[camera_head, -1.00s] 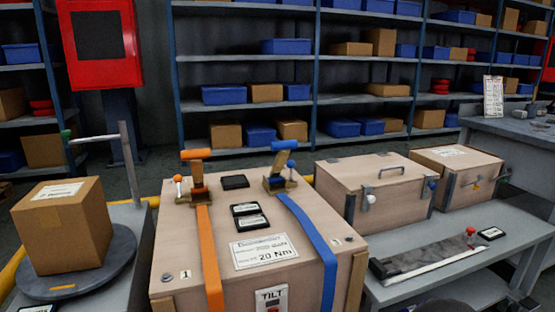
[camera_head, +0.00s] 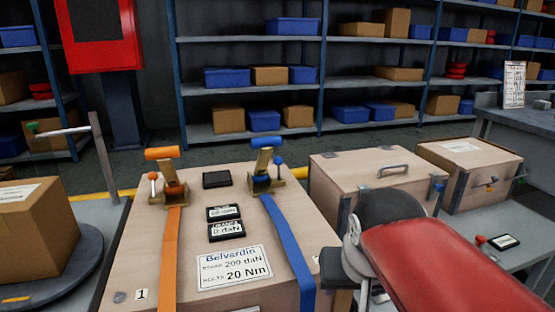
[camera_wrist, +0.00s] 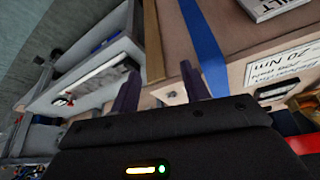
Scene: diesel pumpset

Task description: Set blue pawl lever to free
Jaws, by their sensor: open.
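The blue ratchet (camera_head: 267,175) sits on top of the large wooden crate (camera_head: 140,240), with a blue strap (camera_head: 288,240) running down from it. Its long handle (camera_head: 265,145) has a blue grip and stands up. The blue pawl lever (camera_head: 279,161), a short stem with a blue ball, is at its right side. In the wrist view my gripper (camera_wrist: 160,86) is open and empty, its two dark fingers apart. The crate's edge and the blue strap (camera_wrist: 203,45) lie beyond the fingers. The pawl lever is not in the wrist view.
An orange ratchet (camera_head: 169,190) with an orange strap stands to the left on the crate. Black displays (camera_head: 224,212) lie between the ratchets. A wooden chest (camera_head: 365,175) stands to the right. My red arm link covers the lower right.

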